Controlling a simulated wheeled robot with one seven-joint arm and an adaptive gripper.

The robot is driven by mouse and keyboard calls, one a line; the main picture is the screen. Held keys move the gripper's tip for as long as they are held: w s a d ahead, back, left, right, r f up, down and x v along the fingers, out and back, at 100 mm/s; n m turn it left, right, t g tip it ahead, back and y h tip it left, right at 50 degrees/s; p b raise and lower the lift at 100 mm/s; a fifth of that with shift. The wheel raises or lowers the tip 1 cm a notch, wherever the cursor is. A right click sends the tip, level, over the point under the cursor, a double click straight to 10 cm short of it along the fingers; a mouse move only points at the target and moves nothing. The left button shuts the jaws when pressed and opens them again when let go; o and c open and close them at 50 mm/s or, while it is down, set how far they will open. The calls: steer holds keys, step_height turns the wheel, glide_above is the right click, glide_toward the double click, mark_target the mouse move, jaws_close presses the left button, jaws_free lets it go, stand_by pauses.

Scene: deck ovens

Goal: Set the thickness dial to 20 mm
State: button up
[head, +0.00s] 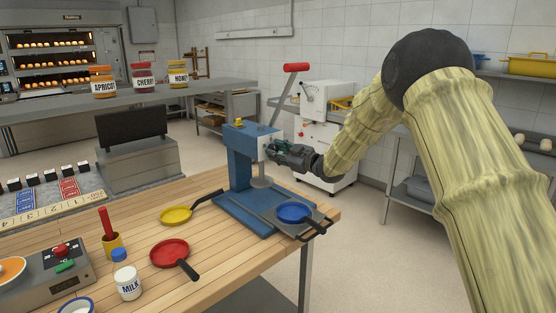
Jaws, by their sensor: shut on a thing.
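A blue press (240,160) with a red-handled lever (296,67) stands at the far right of the wooden table. My gripper (279,150) comes from the right and is shut at the right side of the press head. The fingers cover what they hold; by its place it seems to be the thickness dial, but its marks and setting cannot be read. A round scale with a pointer (312,92) shows on the white machine (322,128) behind, apart from my gripper; its numbers are too small to read.
A blue pan (294,212) lies on the press base. Labelled jars (143,76) stand on the rear counter.

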steer(key=n+b, duration=0.7)
steer(key=b, duration=0.1)
steer(key=shift+f+n, duration=0.1)
steer(key=shift+n, duration=0.2)
stand_by(0.4)
steer(key=o, duration=1.1)
steer(key=shift+c, duration=0.2)
steer(key=shift+s, duration=0.1)
steer(key=v, duration=1.2)
